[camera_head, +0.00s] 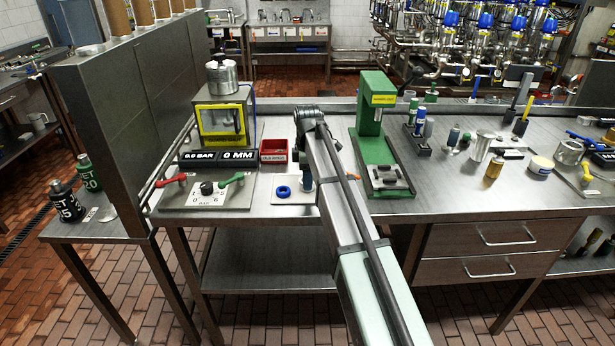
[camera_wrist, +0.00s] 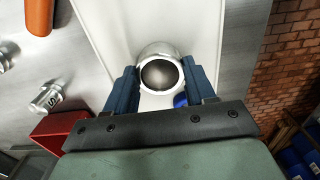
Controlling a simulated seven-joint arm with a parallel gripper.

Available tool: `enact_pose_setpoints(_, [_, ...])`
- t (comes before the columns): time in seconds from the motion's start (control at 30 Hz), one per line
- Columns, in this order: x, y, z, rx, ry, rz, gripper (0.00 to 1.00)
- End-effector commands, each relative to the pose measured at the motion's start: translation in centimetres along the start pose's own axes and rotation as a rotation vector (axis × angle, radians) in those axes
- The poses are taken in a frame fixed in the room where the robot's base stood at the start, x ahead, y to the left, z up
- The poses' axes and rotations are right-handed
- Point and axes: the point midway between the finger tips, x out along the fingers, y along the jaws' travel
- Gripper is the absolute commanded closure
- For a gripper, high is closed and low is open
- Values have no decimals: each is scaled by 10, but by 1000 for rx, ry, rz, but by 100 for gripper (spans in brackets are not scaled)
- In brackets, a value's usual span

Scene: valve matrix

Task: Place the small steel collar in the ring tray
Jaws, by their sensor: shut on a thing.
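My gripper (camera_wrist: 159,76) has its blue fingers shut on the small steel collar (camera_wrist: 160,50), a shiny round piece with a dark round middle. In the head view my gripper (camera_head: 307,184) is low at the right side of a white plate (camera_head: 290,197), and my arm hides the collar. The white plate also shows under the fingers in the wrist view (camera_wrist: 112,22). A small red tray (camera_head: 273,154) with a white label, which looks like the ring tray, stands behind the plate. Its red wall shows at lower left in the wrist view (camera_wrist: 62,124).
A blue ring (camera_head: 283,191) lies on the white plate, left of my gripper. A panel with red and green levers (camera_head: 203,188) and a yellow-framed press (camera_head: 222,118) stand left. A green press (camera_head: 373,145) stands right of my arm.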

Motion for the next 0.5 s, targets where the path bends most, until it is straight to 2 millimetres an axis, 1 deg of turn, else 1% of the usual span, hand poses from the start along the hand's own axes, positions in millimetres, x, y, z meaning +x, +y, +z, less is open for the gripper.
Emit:
enact_pose_setpoints(0.03, [1, 0, 0, 0, 0, 0, 45])
enact_pose_setpoints(0.3, [1, 0, 0, 0, 0, 0, 20])
enact_pose_setpoints(0.5, [0, 0, 0, 0, 0, 0, 20])
